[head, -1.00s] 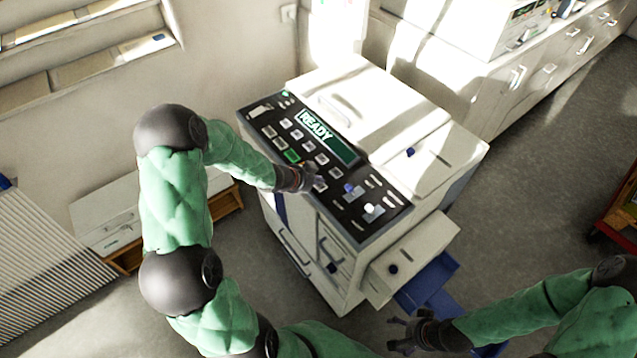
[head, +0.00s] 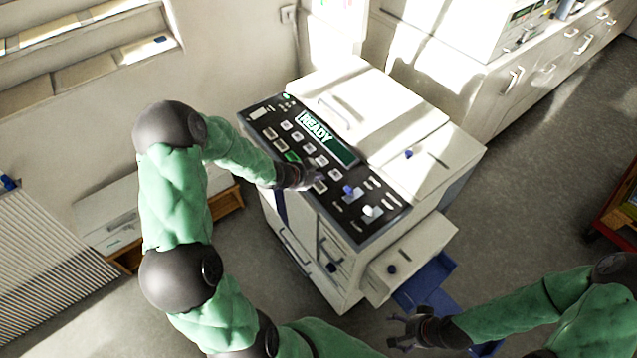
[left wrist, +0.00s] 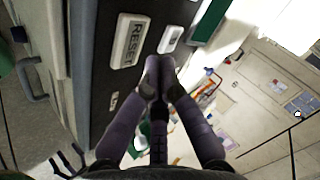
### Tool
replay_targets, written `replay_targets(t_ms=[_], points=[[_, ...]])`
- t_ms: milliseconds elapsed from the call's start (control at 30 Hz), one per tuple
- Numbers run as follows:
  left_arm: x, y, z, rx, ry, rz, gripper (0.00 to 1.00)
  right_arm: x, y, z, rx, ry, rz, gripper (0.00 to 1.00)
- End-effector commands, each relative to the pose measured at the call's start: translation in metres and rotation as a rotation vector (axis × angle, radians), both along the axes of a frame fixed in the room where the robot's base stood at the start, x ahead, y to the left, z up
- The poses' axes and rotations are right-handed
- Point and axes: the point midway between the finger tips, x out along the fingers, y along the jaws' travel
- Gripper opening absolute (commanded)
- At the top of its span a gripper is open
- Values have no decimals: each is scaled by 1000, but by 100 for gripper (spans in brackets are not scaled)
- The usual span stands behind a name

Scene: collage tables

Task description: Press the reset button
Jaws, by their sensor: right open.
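The reset button is a pale key labelled RESET (left wrist: 131,40) on the dark control panel in the left wrist view. The control panel (head: 268,117) is on top of a white copier (head: 385,105), and its display reads READY. My left gripper (head: 313,178) is over the panel's middle, by the rows of keys. In the left wrist view its fingertips (left wrist: 158,76) are together and empty, close to the panel and just beside the RESET key. I cannot tell whether they touch the panel. My right gripper (head: 397,330) is open and empty, low in front of the copier.
A blue and a white knob (head: 372,211) stand up from the panel near the left gripper. A side tray (head: 412,258) sticks out of the copier above a blue bin (head: 433,281). White cabinets (head: 520,80) stand behind.

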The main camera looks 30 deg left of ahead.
Motion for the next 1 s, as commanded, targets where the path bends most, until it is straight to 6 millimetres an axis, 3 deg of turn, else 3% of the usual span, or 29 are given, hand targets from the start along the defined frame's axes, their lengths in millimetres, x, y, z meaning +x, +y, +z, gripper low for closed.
replay_targets(t_ms=[400,1000], points=[[0,0,39,0,0,0,0,0,0,36,0,0,0,80],[0,0,39,0,0,0,0,0,0,36,0,0,0,80]])
